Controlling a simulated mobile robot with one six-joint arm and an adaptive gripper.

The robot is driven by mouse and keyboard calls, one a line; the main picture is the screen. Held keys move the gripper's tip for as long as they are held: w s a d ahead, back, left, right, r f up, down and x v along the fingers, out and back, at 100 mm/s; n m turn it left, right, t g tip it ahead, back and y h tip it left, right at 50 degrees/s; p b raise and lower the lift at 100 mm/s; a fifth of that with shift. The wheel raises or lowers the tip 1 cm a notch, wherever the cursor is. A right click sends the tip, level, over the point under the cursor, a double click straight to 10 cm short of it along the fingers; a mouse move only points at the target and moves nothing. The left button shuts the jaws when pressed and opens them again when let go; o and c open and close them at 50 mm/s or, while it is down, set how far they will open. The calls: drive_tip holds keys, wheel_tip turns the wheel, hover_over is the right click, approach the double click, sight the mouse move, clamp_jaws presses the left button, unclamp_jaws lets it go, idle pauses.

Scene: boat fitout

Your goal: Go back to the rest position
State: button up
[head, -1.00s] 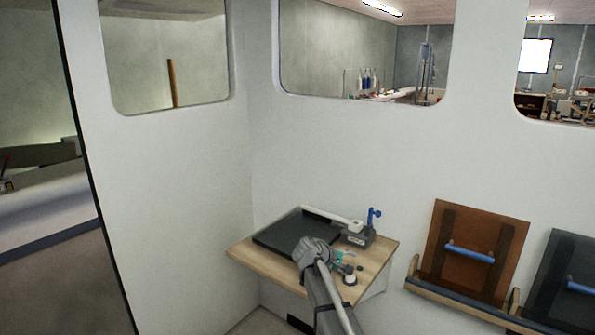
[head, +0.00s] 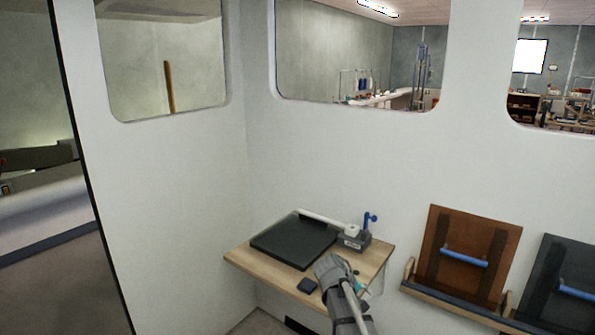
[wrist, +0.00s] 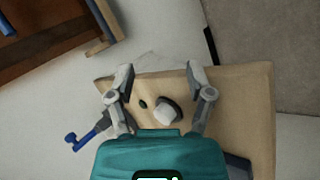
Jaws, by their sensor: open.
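My gripper (wrist: 158,76) is open in the wrist view, its two fingers spread apart above the wooden table, with nothing held between the fingertips. A white round piece with a dark base (wrist: 166,111) and a small dark green piece (wrist: 143,104) lie on the table below, between the fingers in the picture. I cannot tell the height of the gripper over them. In the head view my arm reaches in from the bottom over the front right of the wooden table (head: 262,266) and hides that part. The fingertips are hidden there.
A black flat panel (head: 292,241) lies on the table, with a white tube (head: 322,218) behind it. A grey box with a blue lever (head: 371,218) stands at the back right. A small dark block (head: 307,286) lies near the front edge. Brown (head: 468,252) and dark panels lean at right.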

drive_tip(key=s+a+m+g+y+p, duration=0.2)
drive_tip(key=s+m+y+p, duration=0.2)
drive_tip(key=s, duration=1.4)
drive_tip(key=m+y, duration=0.1)
drive_tip(key=y, duration=0.2)
drive_tip(key=shift+s+r+g, duration=0.3)
drive_tip(key=shift+s+g, duration=0.05)
drive_tip(key=shift+g, duration=0.05)
